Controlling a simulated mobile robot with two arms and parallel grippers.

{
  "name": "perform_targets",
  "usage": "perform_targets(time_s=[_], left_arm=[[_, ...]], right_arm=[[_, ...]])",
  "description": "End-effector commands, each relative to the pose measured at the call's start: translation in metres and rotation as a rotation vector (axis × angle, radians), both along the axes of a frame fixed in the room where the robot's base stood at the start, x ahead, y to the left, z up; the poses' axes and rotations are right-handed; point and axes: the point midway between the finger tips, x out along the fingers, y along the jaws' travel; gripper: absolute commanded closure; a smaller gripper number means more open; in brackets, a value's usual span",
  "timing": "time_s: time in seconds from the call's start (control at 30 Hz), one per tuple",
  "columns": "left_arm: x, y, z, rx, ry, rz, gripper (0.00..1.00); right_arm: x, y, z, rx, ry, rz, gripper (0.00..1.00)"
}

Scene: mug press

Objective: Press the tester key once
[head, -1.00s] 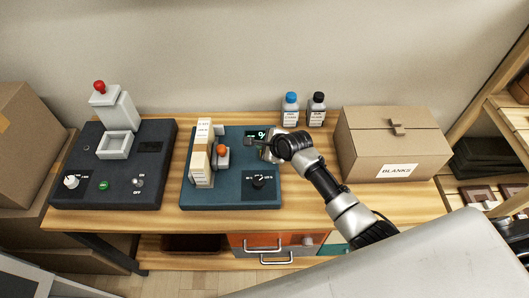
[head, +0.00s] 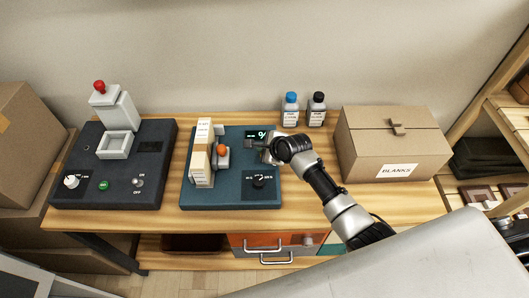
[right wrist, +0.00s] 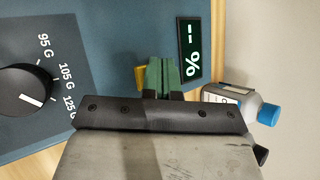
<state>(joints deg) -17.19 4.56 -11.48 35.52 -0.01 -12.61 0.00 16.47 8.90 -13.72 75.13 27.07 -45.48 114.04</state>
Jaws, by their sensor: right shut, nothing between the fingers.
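The tester is a dark blue-teal panel (head: 225,201) in the middle of the bench. It has a small display with a percent sign (head: 262,134), also in the right wrist view (right wrist: 191,50), where dashes show beside the sign. A small yellow piece, perhaps the key (right wrist: 141,77), peeks out beside my fingertips in the right wrist view; most of it is hidden. My right gripper (head: 264,151) is shut and empty, low over the panel just below the display. Its green fingers (right wrist: 162,74) are together. I cannot tell whether they touch the key. My left gripper is not in view.
A black dial (head: 259,181) sits at the panel's front right. An upright cream block (head: 201,165) and an orange knob (head: 221,150) stand left of my gripper. Two bottles (head: 290,110) stand behind, a cardboard box (head: 392,145) right, and a dark machine (head: 125,183) left.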

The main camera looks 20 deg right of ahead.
Motion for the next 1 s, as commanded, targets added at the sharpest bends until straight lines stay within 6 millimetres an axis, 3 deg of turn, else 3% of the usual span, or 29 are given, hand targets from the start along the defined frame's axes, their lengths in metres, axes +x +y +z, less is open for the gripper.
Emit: perform_targets(time_s=[0.53,1.0], left_arm=[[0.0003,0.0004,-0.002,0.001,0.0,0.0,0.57],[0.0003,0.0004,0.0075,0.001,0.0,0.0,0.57]], right_arm=[[-0.0003,0.0001,-0.0073,0.001,0.001,0.0,1.0],[-0.0006,0.0001,0.0007,0.0,0.002,0.0,1.0]])
